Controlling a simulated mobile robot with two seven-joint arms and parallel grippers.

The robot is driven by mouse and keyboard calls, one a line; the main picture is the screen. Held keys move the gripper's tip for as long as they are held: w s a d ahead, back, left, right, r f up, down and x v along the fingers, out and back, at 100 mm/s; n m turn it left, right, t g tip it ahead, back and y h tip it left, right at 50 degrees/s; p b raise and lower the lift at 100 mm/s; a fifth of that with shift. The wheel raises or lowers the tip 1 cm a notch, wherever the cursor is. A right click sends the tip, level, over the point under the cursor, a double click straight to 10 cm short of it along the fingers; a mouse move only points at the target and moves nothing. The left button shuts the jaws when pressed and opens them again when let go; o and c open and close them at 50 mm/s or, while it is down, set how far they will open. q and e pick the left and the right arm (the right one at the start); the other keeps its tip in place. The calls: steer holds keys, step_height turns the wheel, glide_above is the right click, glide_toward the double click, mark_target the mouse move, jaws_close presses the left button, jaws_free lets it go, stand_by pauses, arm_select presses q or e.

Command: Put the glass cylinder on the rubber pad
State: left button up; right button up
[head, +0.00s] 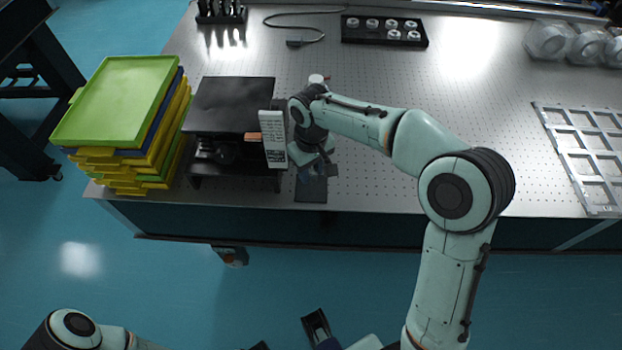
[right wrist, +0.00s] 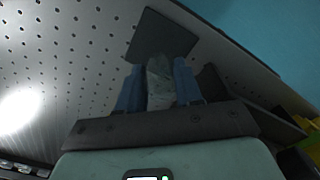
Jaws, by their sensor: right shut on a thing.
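My right gripper (head: 316,172) is low over the front edge of the perforated table, beside the black device. In the right wrist view its two blue fingers (right wrist: 158,85) are shut on the glass cylinder (right wrist: 159,78), a clear greyish piece between them. The rubber pad (head: 311,191) is a dark flat piece at the table's front edge, partly hidden by the gripper. In the right wrist view the pad (right wrist: 160,34) is just beyond the fingertips. I cannot tell whether the cylinder touches it.
A black device (head: 232,104) with a pale labelled panel (head: 273,139) stands close left of the gripper. Stacked coloured trays (head: 120,100) are further left. A black holder with several round pieces (head: 384,30) is at the back. A metal grid rack (head: 585,150) lies right. The table's middle right is clear.

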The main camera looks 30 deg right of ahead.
mark_target(311, 179)
steer(key=shift+f+b, duration=0.3)
steer(key=shift+f, duration=1.75)
steer(key=shift+f, duration=0.15)
steer(key=o, duration=1.1)
step_height(311, 179, up, 12)
steer(key=shift+r+p, duration=0.2)
steer(key=shift+p, duration=0.85)
